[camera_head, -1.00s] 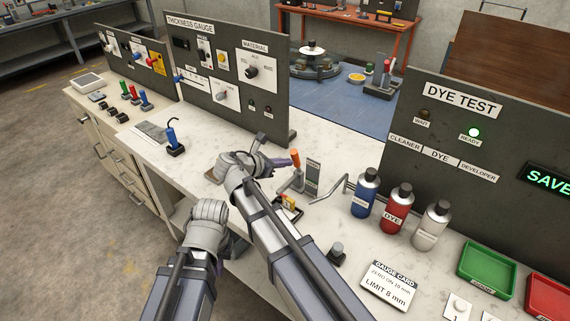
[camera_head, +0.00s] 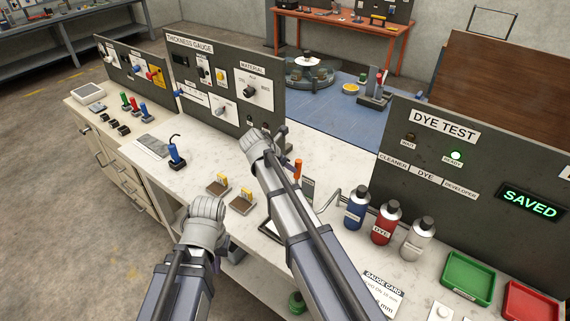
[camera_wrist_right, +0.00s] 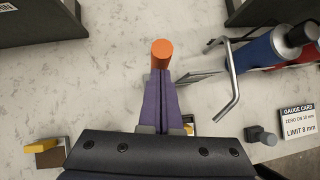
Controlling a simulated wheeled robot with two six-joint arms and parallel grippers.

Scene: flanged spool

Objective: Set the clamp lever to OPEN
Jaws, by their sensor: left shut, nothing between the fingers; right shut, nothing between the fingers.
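The clamp lever's orange handle (camera_head: 298,168) stands up from the bench just right of my right forearm. Its base is mostly hidden behind that arm, so I cannot tell its setting. In the right wrist view the round orange top (camera_wrist_right: 162,52) is just beyond the tips of my purple fingers (camera_wrist_right: 162,76); I cannot tell whether they touch. My right gripper (camera_head: 280,134) is shut and empty, above the bench in front of the gauge panel. My left gripper (camera_head: 221,248) is shut and empty, low at the bench's front edge, and partly hidden by its wrist.
A bent metal rod (camera_wrist_right: 232,80) and a blue bottle (camera_head: 356,207) stand right of the lever. A blue-handled tool (camera_head: 176,153) stands further left. The gauge panel (camera_head: 225,90) rises behind.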

